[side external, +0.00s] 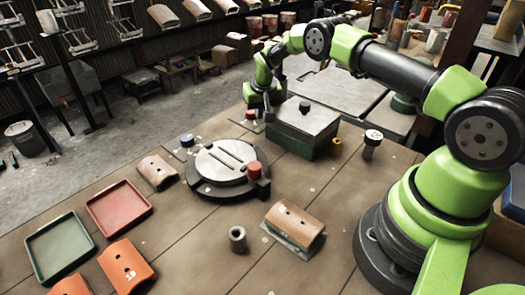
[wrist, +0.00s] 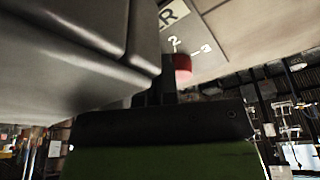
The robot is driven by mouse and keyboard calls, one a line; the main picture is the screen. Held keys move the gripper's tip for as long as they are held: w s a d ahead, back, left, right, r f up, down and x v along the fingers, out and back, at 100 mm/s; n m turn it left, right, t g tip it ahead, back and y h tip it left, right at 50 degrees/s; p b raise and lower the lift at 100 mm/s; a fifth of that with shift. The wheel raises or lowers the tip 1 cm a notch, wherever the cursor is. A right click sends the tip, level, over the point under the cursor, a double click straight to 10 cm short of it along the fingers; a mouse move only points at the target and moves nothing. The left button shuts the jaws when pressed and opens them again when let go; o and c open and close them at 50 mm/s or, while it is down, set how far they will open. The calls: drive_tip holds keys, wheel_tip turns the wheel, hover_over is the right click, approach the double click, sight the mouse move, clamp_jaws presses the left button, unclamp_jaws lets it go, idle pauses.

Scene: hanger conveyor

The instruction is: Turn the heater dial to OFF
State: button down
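The heater dial is a small red knob (wrist: 183,66) in the wrist view, on a pale panel (wrist: 207,40) with a partly cut-off label ending in "ER" and the numbers 2 and 3. My gripper (wrist: 168,78) is right at the dial, with a dark finger beside or over it. Whether it touches or grips the dial is unclear, and so is the finger gap. The dial's pointer and any OFF mark are not visible. In the side view my gripper (side external: 262,112) is low behind the left end of a green box, and its fingertips are hard to make out.
The green box with a grey top (side external: 302,130) stands close beside my gripper; a large grey body also fills the wrist view's left. A round grey turntable (side external: 222,165), curved tiles (side external: 295,222), a red tray (side external: 118,207) and a green tray (side external: 60,248) occupy the table's front.

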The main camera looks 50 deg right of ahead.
drive_tip(key=shift+w+v, duration=0.2)
drive_tip(key=shift+v, duration=1.15)
drive_tip(key=shift+w+v, duration=0.2)
drive_tip(key=shift+v, duration=1.15)
drive_tip(key=shift+d+r, duration=0.1)
drive_tip(key=shift+d, duration=0.05)
